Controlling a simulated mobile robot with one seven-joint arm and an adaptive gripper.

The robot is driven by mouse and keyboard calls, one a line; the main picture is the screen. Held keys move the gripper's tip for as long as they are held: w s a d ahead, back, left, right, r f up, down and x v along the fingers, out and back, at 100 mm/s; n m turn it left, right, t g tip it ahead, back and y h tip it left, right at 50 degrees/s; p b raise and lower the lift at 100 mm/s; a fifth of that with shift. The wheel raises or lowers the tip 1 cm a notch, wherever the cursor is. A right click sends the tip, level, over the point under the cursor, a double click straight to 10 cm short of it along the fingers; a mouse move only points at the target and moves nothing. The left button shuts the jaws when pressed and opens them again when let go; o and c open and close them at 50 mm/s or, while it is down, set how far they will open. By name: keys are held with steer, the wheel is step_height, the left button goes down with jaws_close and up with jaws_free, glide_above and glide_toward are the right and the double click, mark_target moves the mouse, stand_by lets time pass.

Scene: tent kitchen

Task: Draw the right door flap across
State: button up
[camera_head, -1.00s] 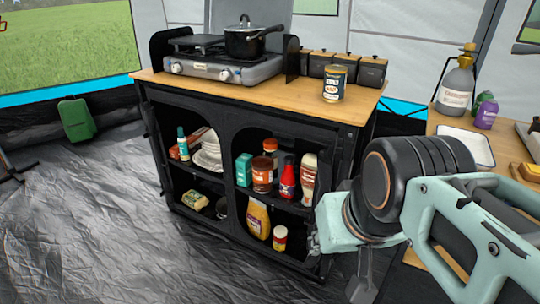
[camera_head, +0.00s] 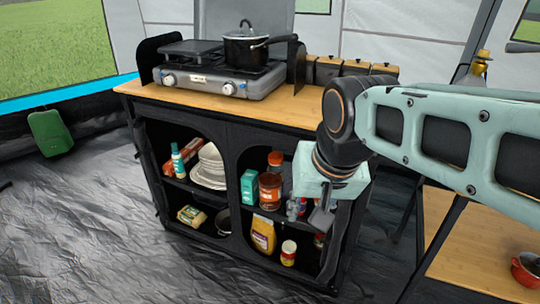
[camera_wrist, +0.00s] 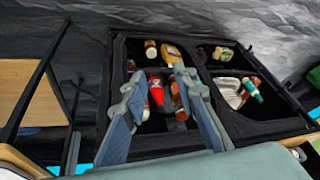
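The black camp cupboard (camera_head: 232,190) has two arched open compartments side by side. A narrow dark strip at the right compartment's right edge (camera_head: 346,232) looks like the gathered right door flap; my gripper and arm partly hide it. In the wrist view, where the cupboard appears turned over, a dark strip (camera_wrist: 117,75) runs along that edge beside my left finger. My gripper (camera_head: 309,212) is in front of the right compartment, pointing down. The wrist view shows its two fingers (camera_wrist: 160,82) spread apart with nothing held, a red bottle visible between them. Contact with the flap cannot be told.
A stove with a pot (camera_head: 244,46) is on the wooden top. A wooden table (camera_head: 475,240) is at the right. The floor in front is clear.

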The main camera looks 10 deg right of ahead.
steer(key=w+d+m+g+h+p, duration=0.2)
steer(key=w+d+m+h+p, duration=0.15)
steer(key=w, duration=0.85)
steer(key=w+d+f+n+g+h, duration=0.1)
steer(key=w+f+n+h, duration=0.1)
steer(key=w+f+h, duration=0.7)
step_height(320, 180, down, 38)
steer(key=s+d+n+t+h+b, duration=0.3)
steer(key=n+t+b, duration=0.1)
steer(key=n+t, duration=0.55)
steer(key=b+x, duration=0.2)
steer(key=x, duration=0.8)
steer(key=shift+w+d+n+g, duration=0.25)
steer(key=shift+n+g, duration=0.15)
steer(key=shift+g, duration=0.05)
steer(key=shift+f, duration=0.1)
